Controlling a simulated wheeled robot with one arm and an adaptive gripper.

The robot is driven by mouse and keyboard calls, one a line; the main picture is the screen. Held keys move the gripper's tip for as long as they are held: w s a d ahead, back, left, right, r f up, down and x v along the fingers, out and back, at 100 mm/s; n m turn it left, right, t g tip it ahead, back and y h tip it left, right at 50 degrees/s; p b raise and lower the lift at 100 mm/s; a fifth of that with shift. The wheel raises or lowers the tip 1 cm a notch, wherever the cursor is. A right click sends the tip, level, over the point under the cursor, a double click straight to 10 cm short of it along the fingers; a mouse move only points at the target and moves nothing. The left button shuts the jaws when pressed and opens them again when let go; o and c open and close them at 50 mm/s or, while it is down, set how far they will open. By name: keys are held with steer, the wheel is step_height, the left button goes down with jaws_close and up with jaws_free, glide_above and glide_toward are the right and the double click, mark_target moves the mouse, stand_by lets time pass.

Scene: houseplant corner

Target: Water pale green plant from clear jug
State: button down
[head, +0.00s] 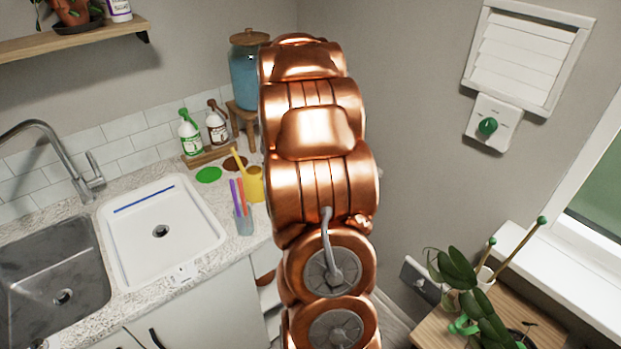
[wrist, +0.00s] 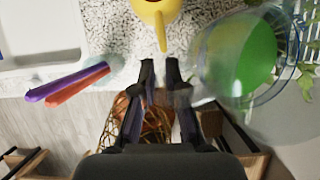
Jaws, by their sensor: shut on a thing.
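In the wrist view my gripper (wrist: 160,75) has its fingers close together at the handle side of a clear jug (wrist: 212,80). The jug is see-through, its round rim is at the right, and a green patch shows through it. I cannot tell how much water it holds. In the head view my arm hides the gripper and the jug. Some light green leaves (wrist: 306,72) show at the right edge of the wrist view; I cannot tell whether they belong to the pale green plant. A dark-leaved plant (head: 458,268) with stakes stands at the lower right of the head view.
A yellow watering can (head: 254,186) and a cup (head: 243,224) with coloured sticks stand on the counter. Green (head: 209,175) and brown discs lie behind them. A white basin (head: 162,238) and a steel sink are at the left. Spray bottles and a blue dispenser (head: 243,75) stand at the back.

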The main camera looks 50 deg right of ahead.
steer(key=shift+d+f+h, duration=0.15)
steer(key=shift+f+h, duration=0.15)
steer(key=shift+r, duration=0.1)
steer(key=shift+w+a+r, duration=0.1)
steer(key=shift+a+r, duration=0.6)
steer(key=shift+a, duration=0.3)
steer(key=shift+w+a+r, duration=0.1)
steer(key=shift+a+r, duration=0.6)
steer(key=shift+a, duration=0.3)
steer(key=shift+s, duration=0.1)
